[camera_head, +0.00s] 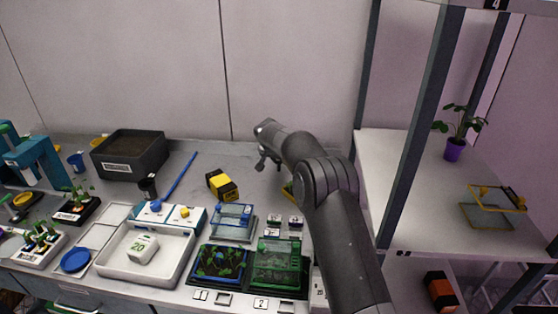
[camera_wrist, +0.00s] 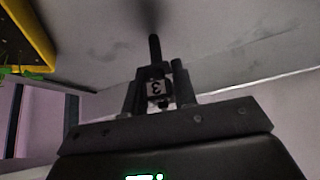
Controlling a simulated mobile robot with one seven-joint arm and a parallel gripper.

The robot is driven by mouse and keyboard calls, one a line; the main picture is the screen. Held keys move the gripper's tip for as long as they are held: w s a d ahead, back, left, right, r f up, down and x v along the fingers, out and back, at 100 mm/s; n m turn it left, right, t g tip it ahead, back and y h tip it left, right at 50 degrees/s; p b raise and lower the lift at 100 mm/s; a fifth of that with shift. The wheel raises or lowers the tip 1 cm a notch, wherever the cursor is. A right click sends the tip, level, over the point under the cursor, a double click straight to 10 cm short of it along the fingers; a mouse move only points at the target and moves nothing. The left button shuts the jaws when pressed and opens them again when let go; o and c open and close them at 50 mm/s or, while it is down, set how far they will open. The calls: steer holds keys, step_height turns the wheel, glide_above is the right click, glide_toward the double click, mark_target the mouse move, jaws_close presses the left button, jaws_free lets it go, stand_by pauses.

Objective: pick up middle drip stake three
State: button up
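The drip stake marked 3 (camera_wrist: 155,88) sits between my gripper's fingers in the wrist view. It is a dark stake with a white number label, and its dark rod extends beyond the fingertips. My gripper (camera_wrist: 158,84) appears shut on it. In the head view my gripper (camera_head: 263,150) is small and dark above the back of the bench, near the wall. The held stake is too small to make out clearly there.
A grey post (camera_head: 416,150) and a shelf with a potted plant (camera_head: 455,148) stand right of my arm.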

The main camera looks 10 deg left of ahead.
steer(key=c, duration=0.5)
